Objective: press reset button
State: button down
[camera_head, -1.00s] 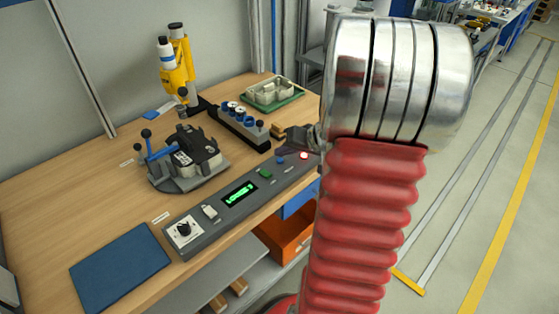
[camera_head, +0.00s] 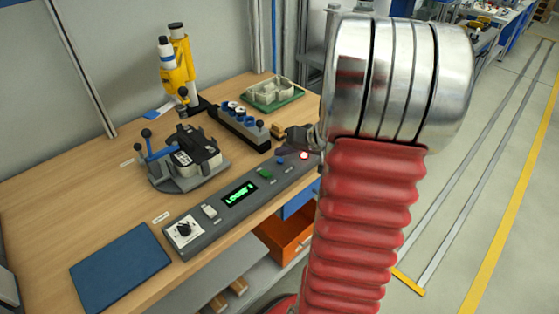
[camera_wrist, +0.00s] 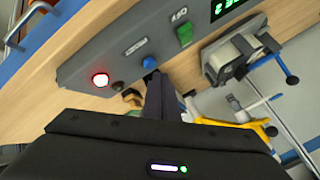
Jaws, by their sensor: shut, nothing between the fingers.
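The grey control panel (camera_head: 215,210) lies along the bench's front edge. A round blue button (camera_wrist: 148,61) is on it in the wrist view, beside a small label too blurred to read; it also shows in the head view (camera_head: 280,160). My gripper (camera_wrist: 153,76) is shut and empty, its dark fingertips right at the blue button. I cannot tell whether they touch it or press it. In the head view my gripper (camera_head: 296,141) is partly hidden behind my arm.
The panel also has a lit red lamp (camera_wrist: 100,79), a green switch (camera_wrist: 184,34), a green display (camera_head: 240,194) and a knob (camera_head: 184,230). A clamp fixture (camera_head: 190,160), a black rack (camera_head: 238,127) and a yellow device (camera_head: 178,65) stand behind. A blue mat (camera_head: 120,268) lies front left.

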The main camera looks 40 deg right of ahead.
jog(key=shift+f, duration=0.15)
dwell(0.5)
jog(key=shift+f, duration=0.2)
jog(key=shift+f, duration=0.45)
dwell(1.0)
jog(key=shift+r, duration=0.9)
jog(key=shift+r, duration=2.5)
